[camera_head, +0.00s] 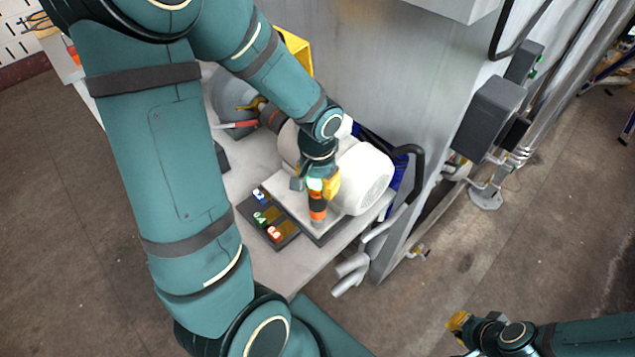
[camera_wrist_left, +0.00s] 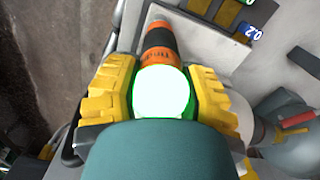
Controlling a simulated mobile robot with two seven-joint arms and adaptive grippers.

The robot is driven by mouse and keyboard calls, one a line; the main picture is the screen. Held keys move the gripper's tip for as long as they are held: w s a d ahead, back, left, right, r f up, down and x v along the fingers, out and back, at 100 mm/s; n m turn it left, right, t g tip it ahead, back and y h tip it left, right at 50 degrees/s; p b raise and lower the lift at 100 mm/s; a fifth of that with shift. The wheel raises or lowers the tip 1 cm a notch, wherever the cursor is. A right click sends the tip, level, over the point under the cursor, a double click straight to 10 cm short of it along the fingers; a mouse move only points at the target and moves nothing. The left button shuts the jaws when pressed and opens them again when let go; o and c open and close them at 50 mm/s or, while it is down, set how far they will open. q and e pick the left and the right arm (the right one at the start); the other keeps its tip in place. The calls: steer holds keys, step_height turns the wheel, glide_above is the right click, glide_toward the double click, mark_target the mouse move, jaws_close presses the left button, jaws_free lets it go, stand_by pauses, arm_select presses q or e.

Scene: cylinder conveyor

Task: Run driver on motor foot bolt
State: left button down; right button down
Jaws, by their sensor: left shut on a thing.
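My left gripper (camera_head: 322,188), with yellow fingers, is shut on an orange and black driver (camera_head: 317,207). The driver points down at the near corner of the pale motor base (camera_head: 293,208). In the left wrist view the yellow fingers (camera_wrist_left: 162,98) flank the driver, with a white glow edged in green between them and the orange and black nose (camera_wrist_left: 158,50) beyond. The white motor (camera_head: 364,178) lies beside the gripper. The foot bolt is hidden, so contact with the tip cannot be told. My right gripper (camera_head: 458,322) is far from the motor; its finger opening is unclear.
A dark tray (camera_head: 248,207) with blue, green and red number tags lies beside the motor base on the light table (camera_head: 283,273). A grey metal cabinet (camera_head: 400,80) with a black handle stands behind. A red-handled tool (camera_head: 235,126) lies farther left.

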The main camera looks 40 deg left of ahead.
arm_select(q)
steer(key=shift+r+p, duration=1.3)
steer(key=shift+r, duration=0.45)
